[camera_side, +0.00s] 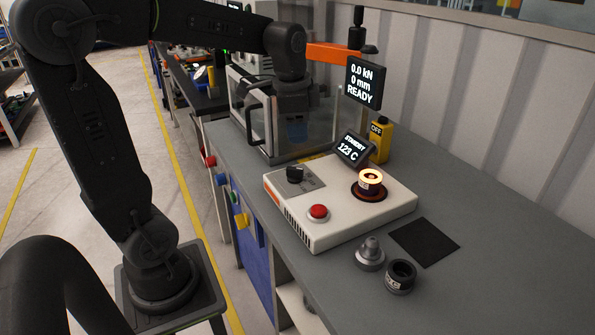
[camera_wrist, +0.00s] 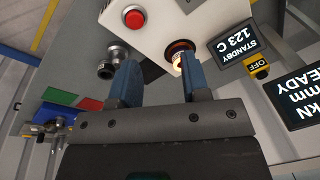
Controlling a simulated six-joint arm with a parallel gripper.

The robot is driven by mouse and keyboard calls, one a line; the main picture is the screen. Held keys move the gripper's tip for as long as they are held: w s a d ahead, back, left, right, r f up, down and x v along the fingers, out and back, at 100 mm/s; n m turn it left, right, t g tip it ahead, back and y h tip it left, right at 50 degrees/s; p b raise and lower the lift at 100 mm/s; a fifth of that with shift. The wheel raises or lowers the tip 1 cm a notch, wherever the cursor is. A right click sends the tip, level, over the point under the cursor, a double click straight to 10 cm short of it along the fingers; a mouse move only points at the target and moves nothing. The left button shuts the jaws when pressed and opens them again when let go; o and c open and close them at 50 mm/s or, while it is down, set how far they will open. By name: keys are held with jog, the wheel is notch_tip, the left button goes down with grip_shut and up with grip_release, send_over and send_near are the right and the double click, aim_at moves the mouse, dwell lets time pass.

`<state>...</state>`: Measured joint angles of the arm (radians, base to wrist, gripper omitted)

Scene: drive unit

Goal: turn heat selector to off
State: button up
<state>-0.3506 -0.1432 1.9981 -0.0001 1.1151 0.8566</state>
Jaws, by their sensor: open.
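The heat selector is a black knob (camera_side: 295,174) on a grey panel at the back left of the white heater unit (camera_side: 335,230) in the side view. Its exact pointer setting is too small to read. In the wrist view only a bit of dark panel shows at the top edge, and I cannot make out the knob. My gripper (camera_side: 297,132) is in the air above and behind the knob, apart from it. In the wrist view my gripper (camera_wrist: 160,84) has its two blue fingers spread with nothing between them. The heater display (camera_side: 352,149) reads STANDBY 123 C.
A ring (camera_side: 370,181) sits on the heater's glowing spot. A red button (camera_side: 318,212) is at the unit's front. A clear guarded press (camera_side: 262,115) stands close behind. A metal stepped part (camera_side: 370,253), a dark ring (camera_side: 401,276) and a black mat (camera_side: 425,242) lie in front.

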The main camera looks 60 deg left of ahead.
aim_at(295, 168)
jog(key=w+a+f+m+g, duration=0.2)
jog(key=w+a+f+m, duration=0.15)
jog(key=a, duration=0.55)
jog(key=shift+h, duration=0.3)
jog(key=f, duration=1.3)
jog(key=shift+w+a+f, duration=0.15)
jog(key=shift+w+f, duration=0.1)
jog(key=shift+w, duration=0.05)
grip_shut()
